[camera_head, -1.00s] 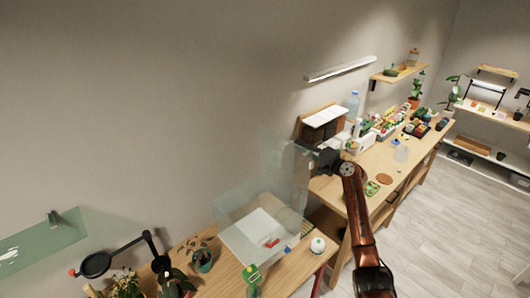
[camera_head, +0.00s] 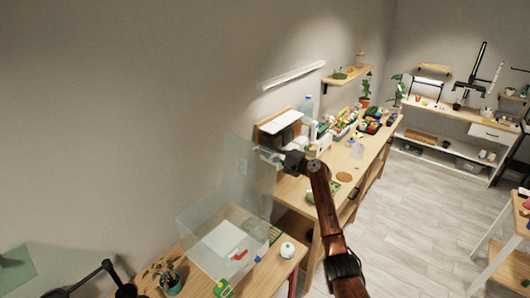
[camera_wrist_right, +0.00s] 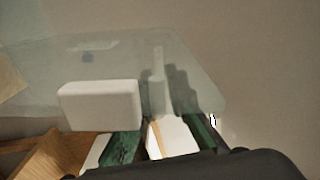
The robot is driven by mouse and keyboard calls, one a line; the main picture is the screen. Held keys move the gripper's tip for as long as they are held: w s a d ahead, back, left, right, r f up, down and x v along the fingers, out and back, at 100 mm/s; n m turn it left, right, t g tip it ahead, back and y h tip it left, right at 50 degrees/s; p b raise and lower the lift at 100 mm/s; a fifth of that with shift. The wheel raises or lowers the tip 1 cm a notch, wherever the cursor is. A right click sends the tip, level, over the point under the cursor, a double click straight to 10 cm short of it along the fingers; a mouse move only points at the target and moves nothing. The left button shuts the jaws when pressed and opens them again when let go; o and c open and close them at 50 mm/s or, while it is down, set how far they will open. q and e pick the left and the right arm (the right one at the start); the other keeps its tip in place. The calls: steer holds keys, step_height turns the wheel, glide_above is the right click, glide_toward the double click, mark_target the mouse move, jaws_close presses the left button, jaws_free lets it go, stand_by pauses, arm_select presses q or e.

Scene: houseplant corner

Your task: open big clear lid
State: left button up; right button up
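The big clear lid (camera_head: 238,170) stands upright at the back of a clear box (camera_head: 205,252) on the wooden bench. It also shows as a tinted see-through panel across the right wrist view (camera_wrist_right: 210,85). My right gripper (camera_head: 268,154) is at the lid's right edge, with its fingers pointing left. In the right wrist view its fingers (camera_wrist_right: 150,110) look apart, with a pale pad in front of the panel. I cannot tell whether they touch the lid.
A red item (camera_head: 238,255) shows in or through the box. A white round pot (camera_head: 287,250) stands to its right and a potted plant (camera_head: 170,280) to its left. A longer bench (camera_head: 345,180) full of items runs behind my right arm.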

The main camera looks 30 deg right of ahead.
steer(key=shift+o, duration=1.4)
arm_select(q)
steer(key=shift+s, duration=0.1)
arm_select(e)
steer(key=shift+a, duration=0.1)
steer(key=shift+s, duration=0.15)
arm_select(q)
steer(key=shift+s, duration=0.1)
arm_select(e)
steer(key=v, duration=1.1)
steer(key=shift+s+d, duration=0.3)
